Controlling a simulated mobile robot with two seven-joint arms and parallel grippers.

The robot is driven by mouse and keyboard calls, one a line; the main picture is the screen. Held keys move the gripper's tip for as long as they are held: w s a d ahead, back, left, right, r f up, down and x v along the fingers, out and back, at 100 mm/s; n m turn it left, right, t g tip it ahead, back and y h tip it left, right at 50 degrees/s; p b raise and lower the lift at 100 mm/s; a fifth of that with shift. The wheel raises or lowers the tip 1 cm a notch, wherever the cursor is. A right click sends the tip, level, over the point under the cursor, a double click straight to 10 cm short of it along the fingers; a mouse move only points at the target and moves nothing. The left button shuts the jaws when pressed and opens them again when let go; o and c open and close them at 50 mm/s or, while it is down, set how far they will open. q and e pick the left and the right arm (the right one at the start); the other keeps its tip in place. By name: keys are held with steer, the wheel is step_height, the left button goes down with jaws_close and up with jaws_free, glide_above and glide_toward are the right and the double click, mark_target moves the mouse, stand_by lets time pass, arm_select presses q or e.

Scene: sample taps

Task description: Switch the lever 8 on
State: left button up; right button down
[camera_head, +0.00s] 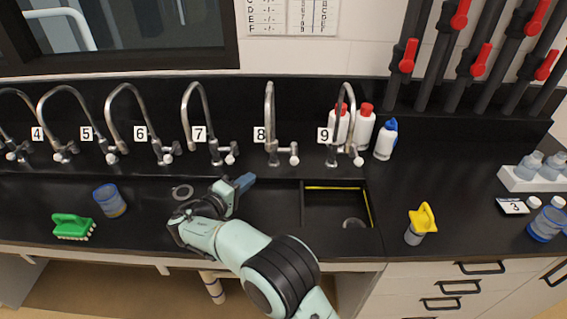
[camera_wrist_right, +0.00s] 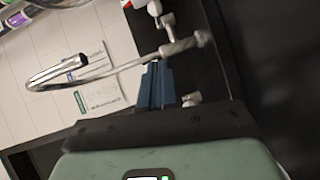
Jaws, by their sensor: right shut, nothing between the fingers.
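The tap labelled 8 (camera_head: 271,120) stands at the back of the black sink counter. Its spout is upright, and its side lever (camera_head: 289,153) with a white end points right. My right gripper (camera_head: 248,181) is shut and empty, its blue fingers in front of tap 8, low and slightly left of it. In the right wrist view, the shut fingers (camera_wrist_right: 156,70) point toward a metal tap (camera_wrist_right: 180,46) with a curved spout. A white lever end (camera_wrist_right: 190,99) shows beside the fingers; I cannot tell which tap it belongs to. My left gripper is not in view.
Tap 7 (camera_head: 215,149) and tap 9 (camera_head: 340,150) stand on either side. White bottles with red caps (camera_head: 364,130) stand behind tap 9.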

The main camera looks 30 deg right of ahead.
steer(key=p, duration=0.2)
glide_toward(294, 153)
steer(key=w, duration=0.3)
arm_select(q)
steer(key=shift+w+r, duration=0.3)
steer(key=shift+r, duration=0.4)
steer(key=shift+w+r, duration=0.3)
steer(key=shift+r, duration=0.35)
arm_select(e)
steer(key=shift+s+d+f, duration=0.3)
steer(key=shift+s+d, duration=0.15)
steer(key=shift+d, duration=0.2)
steer(key=shift+s+d+f, duration=0.25)
steer(key=shift+s+d, duration=0.2)
steer(key=shift+d, duration=0.2)
